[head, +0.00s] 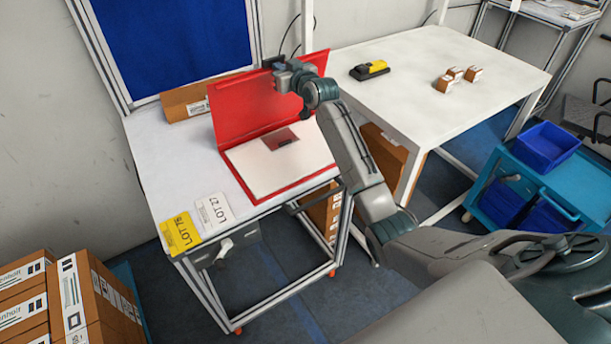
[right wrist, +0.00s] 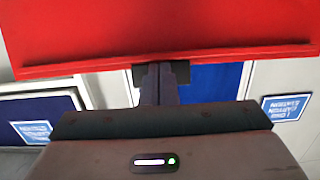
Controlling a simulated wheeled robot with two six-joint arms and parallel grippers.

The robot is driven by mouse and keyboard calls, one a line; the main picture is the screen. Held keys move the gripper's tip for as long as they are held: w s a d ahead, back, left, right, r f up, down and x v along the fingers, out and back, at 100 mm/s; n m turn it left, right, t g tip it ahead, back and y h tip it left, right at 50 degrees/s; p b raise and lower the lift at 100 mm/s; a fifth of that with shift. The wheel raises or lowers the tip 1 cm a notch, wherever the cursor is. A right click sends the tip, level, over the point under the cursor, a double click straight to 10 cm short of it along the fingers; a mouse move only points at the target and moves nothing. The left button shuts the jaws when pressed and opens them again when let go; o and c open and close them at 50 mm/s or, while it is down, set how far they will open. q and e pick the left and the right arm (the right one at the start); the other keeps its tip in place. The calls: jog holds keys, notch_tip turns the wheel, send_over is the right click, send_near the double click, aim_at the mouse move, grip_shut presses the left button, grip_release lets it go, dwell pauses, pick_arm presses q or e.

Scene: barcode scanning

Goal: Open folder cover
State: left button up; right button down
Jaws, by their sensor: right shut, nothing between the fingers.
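A red folder lies on the white workbench in the head view. Its cover (head: 248,107) stands raised and leans back steeply. The base with white paper (head: 262,166) lies flat and shows a small dark clip. My right gripper (head: 279,64) is at the cover's top right edge, partly hidden behind my wrist. In the right wrist view the cover (right wrist: 150,30) fills the top, and my right gripper's shut fingers (right wrist: 159,78) reach to its edge. Nothing shows between the fingers; whether they touch the cover I cannot tell. My left gripper is not in view.
A yellow LOT card (head: 180,233) and a white LOT card (head: 214,212) lie at the bench's front left. A cardboard box (head: 190,99) is behind the cover. The right table (head: 420,75) holds a yellow-black scanner (head: 369,70) and small boxes (head: 456,77).

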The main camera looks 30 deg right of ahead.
aim_at(275, 60)
jog(key=shift+w+a+r+b, duration=0.1)
jog(key=shift+w+r+b, duration=0.15)
jog(key=shift+w, duration=0.5)
jog(key=shift+w+a+r+b, duration=0.15)
jog(key=shift+w+b, duration=0.15)
jog(key=shift+w, duration=0.5)
jog(key=shift+w+d+r+b, duration=0.1)
jog(key=shift+w+r+b, duration=0.15)
jog(key=shift+w, duration=0.5)
jog(key=shift+w+a+f+b, duration=0.1)
jog(key=shift+w+b, duration=0.45)
jog(key=shift+b, duration=0.05)
jog(key=w+b, duration=0.2)
jog(key=w, duration=0.2)
jog(key=shift+w+a+b, duration=0.15)
jog(key=shift+a+b, duration=0.05)
jog(key=shift+b, duration=0.2)
jog(key=shift+r, duration=0.2)
